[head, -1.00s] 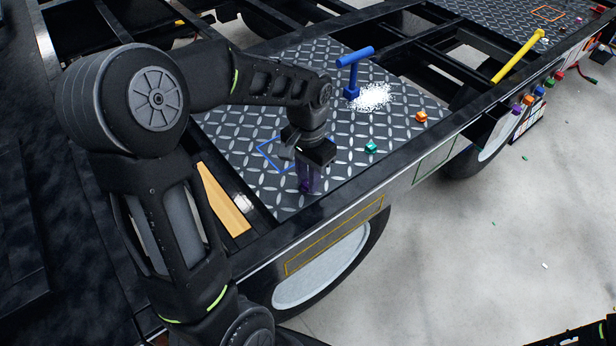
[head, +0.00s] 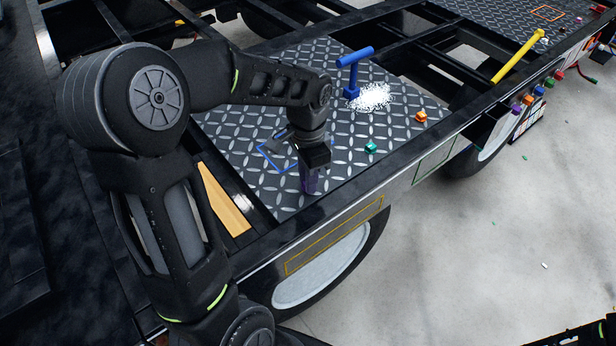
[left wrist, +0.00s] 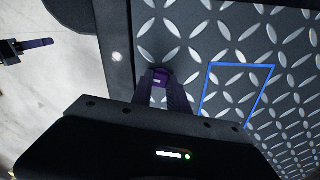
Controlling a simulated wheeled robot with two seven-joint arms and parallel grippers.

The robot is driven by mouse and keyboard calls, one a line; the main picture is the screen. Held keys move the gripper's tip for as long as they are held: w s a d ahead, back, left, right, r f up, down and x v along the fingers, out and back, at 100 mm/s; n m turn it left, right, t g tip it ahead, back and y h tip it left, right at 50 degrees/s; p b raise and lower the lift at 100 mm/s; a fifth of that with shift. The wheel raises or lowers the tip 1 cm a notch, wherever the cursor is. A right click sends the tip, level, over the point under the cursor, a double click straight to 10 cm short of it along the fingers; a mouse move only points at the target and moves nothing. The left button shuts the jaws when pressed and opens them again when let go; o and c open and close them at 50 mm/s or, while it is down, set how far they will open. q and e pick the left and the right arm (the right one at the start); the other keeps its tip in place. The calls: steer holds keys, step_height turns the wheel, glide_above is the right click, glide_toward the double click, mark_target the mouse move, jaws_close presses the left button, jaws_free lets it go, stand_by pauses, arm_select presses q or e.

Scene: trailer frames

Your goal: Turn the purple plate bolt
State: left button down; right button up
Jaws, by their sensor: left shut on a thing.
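The purple plate bolt (left wrist: 160,78) shows between my left fingertips in the left wrist view, close to the edge of the diamond-patterned metal plate (head: 262,190). My left gripper (head: 309,182) points down onto the plate's near edge and is shut on the bolt. In the head view the gripper body hides most of the bolt, and only purple shows under it. My right gripper is not clearly visible; a dark piece with a purple part (left wrist: 30,46) shows at the left of the wrist view, and I cannot tell what it is.
A blue T-handle (head: 353,72) stands on the plate beside a white pile (head: 372,97). An orange bolt (head: 421,117) and a green bolt (head: 370,147) sit along the near edge. A blue outlined square (left wrist: 208,98) lies beside my gripper. A yellow bar (head: 518,56) is at the back right.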

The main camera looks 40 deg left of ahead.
arm_select(q)
steer(key=c, duration=1.3)
jaws_free()
step_height(320, 180, up, 8)
steer(key=shift+f, duration=0.1)
